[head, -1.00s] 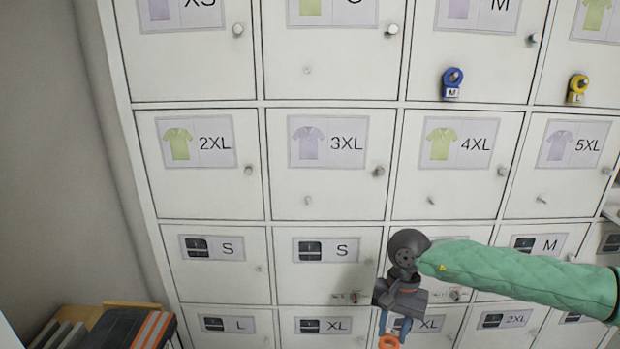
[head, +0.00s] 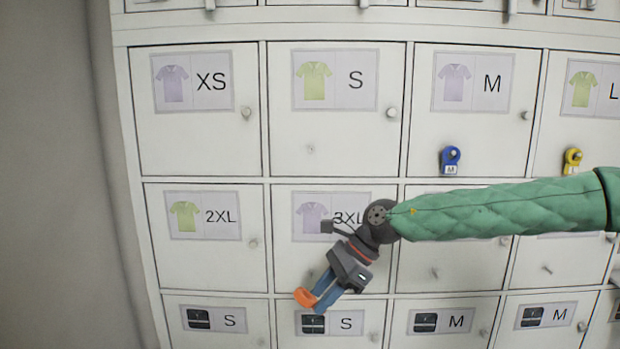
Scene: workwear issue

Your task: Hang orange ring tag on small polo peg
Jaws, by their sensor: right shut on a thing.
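The orange ring tag (head: 304,297) is held at the tips of my right gripper (head: 318,301), whose blue fingers are shut on it and point down and left. Only the orange ring part shows clearly; any label on it is hidden or too small to tell. The gripper is in front of the lower part of the 3XL polo door. The small polo door (head: 338,142), marked S with a green shirt, is above it. Its peg (head: 310,149) is a small pale stub below the label, bare, and well above the ring. My left gripper is not in view.
A blue tag (head: 450,161) hangs on the M polo peg and a yellow tag (head: 572,161) on the L polo peg. Round knobs, such as the S door's knob (head: 391,113), stick out. My right arm crosses the 4XL door. Space before the XS and S doors is clear.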

